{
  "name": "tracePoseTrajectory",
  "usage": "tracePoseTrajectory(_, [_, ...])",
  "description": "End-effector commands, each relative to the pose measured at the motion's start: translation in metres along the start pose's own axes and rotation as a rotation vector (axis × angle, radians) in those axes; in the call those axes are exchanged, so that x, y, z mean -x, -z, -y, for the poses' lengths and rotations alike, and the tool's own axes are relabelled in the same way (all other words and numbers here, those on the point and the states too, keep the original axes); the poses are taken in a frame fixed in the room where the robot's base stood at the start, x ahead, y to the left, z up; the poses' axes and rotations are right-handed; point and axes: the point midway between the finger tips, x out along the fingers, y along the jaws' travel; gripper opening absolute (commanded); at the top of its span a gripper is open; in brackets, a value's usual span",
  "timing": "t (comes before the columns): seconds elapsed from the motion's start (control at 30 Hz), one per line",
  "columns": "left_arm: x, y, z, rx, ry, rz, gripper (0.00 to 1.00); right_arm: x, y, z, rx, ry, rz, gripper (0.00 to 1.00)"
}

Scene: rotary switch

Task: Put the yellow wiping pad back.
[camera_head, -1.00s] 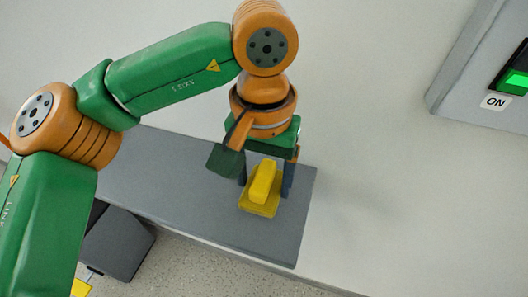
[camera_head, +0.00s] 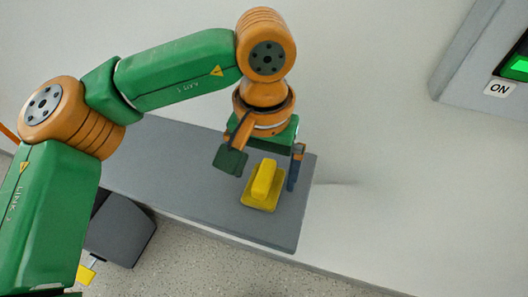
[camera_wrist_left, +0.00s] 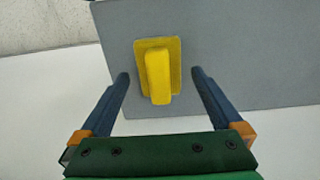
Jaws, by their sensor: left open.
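The yellow wiping pad (camera_head: 262,185) lies on the grey shelf (camera_head: 190,185) near its right end, its raised yellow grip upward. It also shows in the left wrist view (camera_wrist_left: 158,72), with bare shelf around it. My left gripper (camera_head: 267,176) is open above the pad. In the left wrist view its two dark blue fingers (camera_wrist_left: 160,75) stand wide apart, one on each side of the pad, with gaps and no visible contact. In the head view the arm hides part of the left finger. My right gripper is not in view.
A grey panel (camera_head: 455,75) with a lit green switch (camera_head: 516,66) and an "ON" label (camera_head: 499,88) is on the wall at upper right. A dark grey box (camera_head: 120,230) is below the shelf at left. The shelf left of the pad is clear.

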Motion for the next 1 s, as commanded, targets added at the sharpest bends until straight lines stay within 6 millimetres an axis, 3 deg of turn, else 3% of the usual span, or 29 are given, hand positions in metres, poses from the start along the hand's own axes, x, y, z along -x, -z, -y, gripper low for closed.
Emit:
tracePoseTrajectory(0.2, [0.062,0.000,-0.001,0.000,-0.001,-0.004,1.00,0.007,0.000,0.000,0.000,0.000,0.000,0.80])
tracePoseTrajectory(0.4, [0.105,0.000,0.000,-0.001,0.001,-0.002,1.00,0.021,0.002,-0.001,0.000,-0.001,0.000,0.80])
tracePoseTrajectory(0.9, [0.110,0.000,0.000,-0.002,0.000,0.001,1.00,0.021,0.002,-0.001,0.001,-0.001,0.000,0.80])
tracePoseTrajectory(1.0, [0.120,0.000,0.000,-0.002,0.000,0.000,1.00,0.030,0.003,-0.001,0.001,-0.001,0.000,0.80])
